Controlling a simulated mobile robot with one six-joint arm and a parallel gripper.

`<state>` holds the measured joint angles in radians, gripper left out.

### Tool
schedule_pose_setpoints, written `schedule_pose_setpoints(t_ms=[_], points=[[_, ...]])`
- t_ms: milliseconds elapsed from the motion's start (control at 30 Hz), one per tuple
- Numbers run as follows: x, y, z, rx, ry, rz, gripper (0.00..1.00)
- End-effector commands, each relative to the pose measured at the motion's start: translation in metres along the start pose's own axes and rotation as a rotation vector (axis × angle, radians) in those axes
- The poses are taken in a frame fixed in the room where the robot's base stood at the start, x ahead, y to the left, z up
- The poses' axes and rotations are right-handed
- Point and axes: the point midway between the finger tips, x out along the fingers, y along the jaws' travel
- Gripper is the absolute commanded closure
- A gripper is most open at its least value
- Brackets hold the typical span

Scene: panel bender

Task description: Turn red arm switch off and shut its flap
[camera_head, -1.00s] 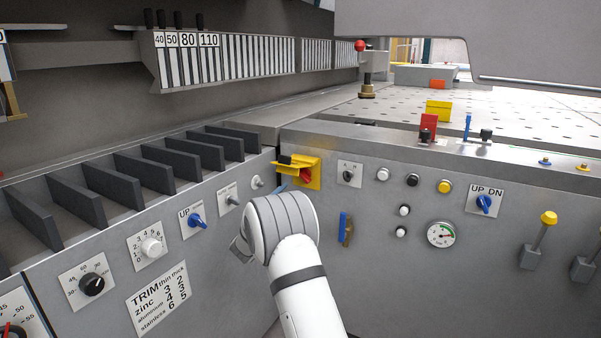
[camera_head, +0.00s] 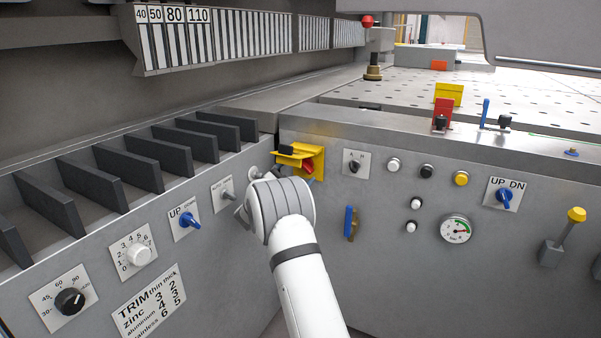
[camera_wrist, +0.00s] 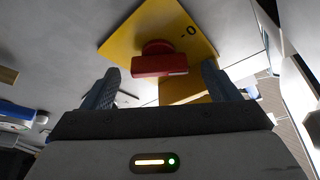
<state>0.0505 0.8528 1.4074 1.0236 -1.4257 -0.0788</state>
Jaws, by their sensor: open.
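A red flap (camera_head: 443,106) stands raised on the ledge at the right in the head view, with a black toggle (camera_head: 440,123) in front of it. On the panel below is a yellow switch plate (camera_head: 318,160) with a red handle (camera_head: 308,166). In the wrist view the yellow plate (camera_wrist: 190,30) bears a "0" mark, and a red knob (camera_wrist: 158,62) sits on it. My gripper (camera_wrist: 160,70) is open and empty, its fingers apart on either side of the knob's picture position; contact cannot be told.
A blue flap (camera_head: 485,112) stands beside another black toggle (camera_head: 504,122). A yellow block (camera_head: 449,94) is behind the red flap. Panel knobs, buttons and a gauge (camera_head: 456,229) lie to the right. Dark dividers (camera_head: 130,168) line the left ledge.

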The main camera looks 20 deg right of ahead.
Motion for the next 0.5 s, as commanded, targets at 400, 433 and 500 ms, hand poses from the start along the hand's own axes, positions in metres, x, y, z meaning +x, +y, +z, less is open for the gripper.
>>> schedule_pose_setpoints(t_ms=[400,433,500], points=[[0.020,0.003,-0.001,-0.003,0.004,0.004,0.18],[0.020,0.003,-0.001,-0.003,0.004,0.004,0.18],[0.020,0.003,-0.001,-0.003,0.004,0.004,0.23]])
